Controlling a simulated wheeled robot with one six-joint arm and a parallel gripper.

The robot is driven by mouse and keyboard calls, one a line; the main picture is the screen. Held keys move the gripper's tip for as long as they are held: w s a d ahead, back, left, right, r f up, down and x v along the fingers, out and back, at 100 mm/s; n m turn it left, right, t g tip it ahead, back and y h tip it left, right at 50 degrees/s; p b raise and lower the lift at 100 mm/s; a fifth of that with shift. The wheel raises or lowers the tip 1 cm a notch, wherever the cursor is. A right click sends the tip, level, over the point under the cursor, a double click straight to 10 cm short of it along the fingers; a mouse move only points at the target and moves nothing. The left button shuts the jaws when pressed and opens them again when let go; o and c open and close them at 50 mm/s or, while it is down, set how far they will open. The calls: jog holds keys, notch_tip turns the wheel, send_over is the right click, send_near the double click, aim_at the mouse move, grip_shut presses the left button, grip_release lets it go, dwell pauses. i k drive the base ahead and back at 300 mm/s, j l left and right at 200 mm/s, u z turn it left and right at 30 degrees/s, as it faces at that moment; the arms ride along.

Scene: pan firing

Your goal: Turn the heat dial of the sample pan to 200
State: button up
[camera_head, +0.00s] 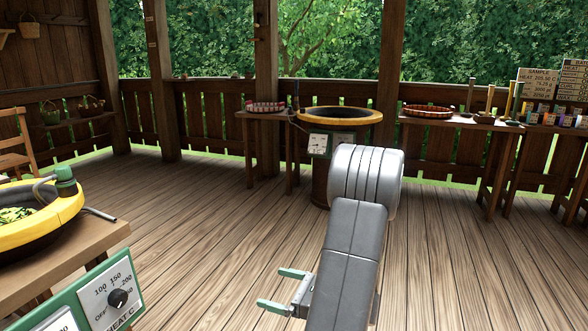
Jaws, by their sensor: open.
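A heat dial (118,298), a dark round knob on a white plate in a green panel, is at the lower left.
A second yellow-rimmed pan (340,116) with a small white control panel (318,144) stands at the back. A wooden table (80,258) supports the left pan. A table (470,124) with a tray and signs is at the right. Plank floor (190,245) between is clear.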

aim_at(119, 296)
jog(key=u, duration=2.35)
